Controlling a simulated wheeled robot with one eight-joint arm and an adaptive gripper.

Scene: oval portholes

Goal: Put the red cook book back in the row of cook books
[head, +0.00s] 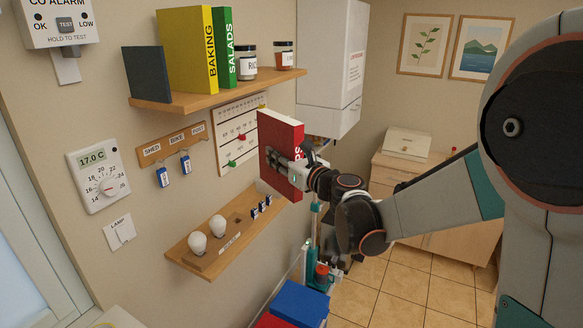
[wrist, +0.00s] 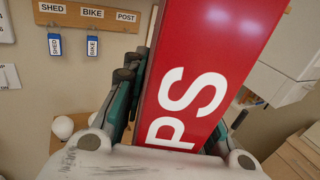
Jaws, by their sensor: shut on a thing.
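The red cook book (head: 280,140) is held upright in front of the wall, below the upper shelf. In the wrist view its red spine (wrist: 215,75) fills the middle, with white letters "PS" showing; the rest of the title is out of view. My gripper (head: 287,167) is shut on the book, with fingers on either side in the wrist view. The row of cook books stands on the upper shelf (head: 190,97): a dark book (head: 147,74), a yellow "BAKING" book (head: 190,50) and a green "SALADS" book (head: 223,46). A jar (head: 246,62) stands just right of the green book.
Another jar (head: 284,54) stands near the shelf's right end. A white boiler (head: 330,65) hangs right of the shelf. A key rack (head: 172,146), a calendar (head: 238,135) and a lower shelf with bulbs (head: 215,250) are on the wall below.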

